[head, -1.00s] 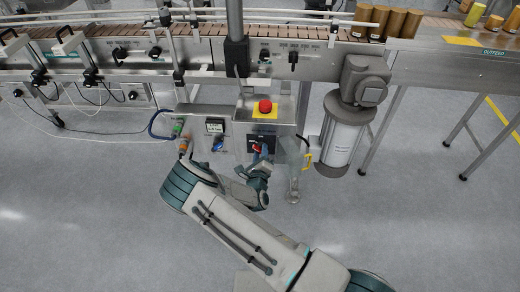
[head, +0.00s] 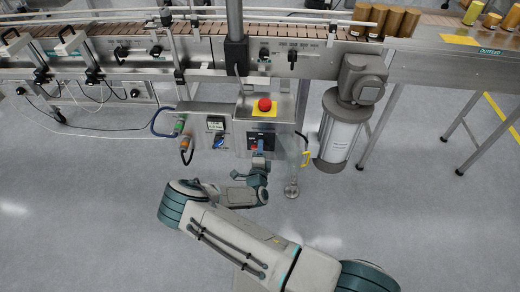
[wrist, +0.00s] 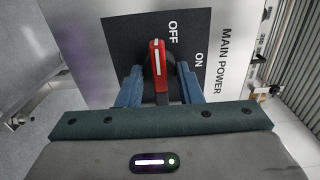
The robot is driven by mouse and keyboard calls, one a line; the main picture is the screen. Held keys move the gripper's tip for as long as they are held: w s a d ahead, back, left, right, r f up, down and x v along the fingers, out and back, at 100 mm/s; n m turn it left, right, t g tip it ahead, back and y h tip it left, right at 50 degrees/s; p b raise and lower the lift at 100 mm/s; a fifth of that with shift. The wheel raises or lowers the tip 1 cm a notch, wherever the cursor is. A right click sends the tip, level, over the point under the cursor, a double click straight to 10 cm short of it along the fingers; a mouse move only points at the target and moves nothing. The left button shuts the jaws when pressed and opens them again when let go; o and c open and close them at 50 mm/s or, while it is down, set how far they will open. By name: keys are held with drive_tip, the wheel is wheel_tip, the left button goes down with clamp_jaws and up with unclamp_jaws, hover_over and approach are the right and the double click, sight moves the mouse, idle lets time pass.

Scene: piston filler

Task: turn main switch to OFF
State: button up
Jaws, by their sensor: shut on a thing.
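The main switch is a red handle with a white line (wrist: 156,58) on a black plate (wrist: 125,38) marked OFF and ON, beside the words MAIN POWER. In the wrist view the handle's tip points up, close to the word OFF and away from ON. My gripper (wrist: 160,84) has its two blue fingers on either side of the handle and is shut on it. The fingers and palm hide the lower part of the switch. In the head view my gripper (head: 261,146) is at the black plate, and a little red shows beside it.
A red emergency button (head: 265,105) on a yellow plate sits just above the switch. A small display (head: 215,123) and a blue knob (head: 219,141) are to the left. A grey motor with a white cylinder (head: 341,135) stands to the right. The floor in front is clear.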

drive_tip(key=shift+f, duration=0.1)
idle(0.4)
drive_tip(key=o, duration=1)
drive_tip(key=shift+c, duration=0.2)
drive_tip(key=shift+s, duration=0.1)
drive_tip(key=s+p, duration=0.1)
drive_tip(key=s, duration=1.2)
drive_tip(key=shift+s+a, duration=0.25)
drive_tip(key=shift+s, duration=0.1)
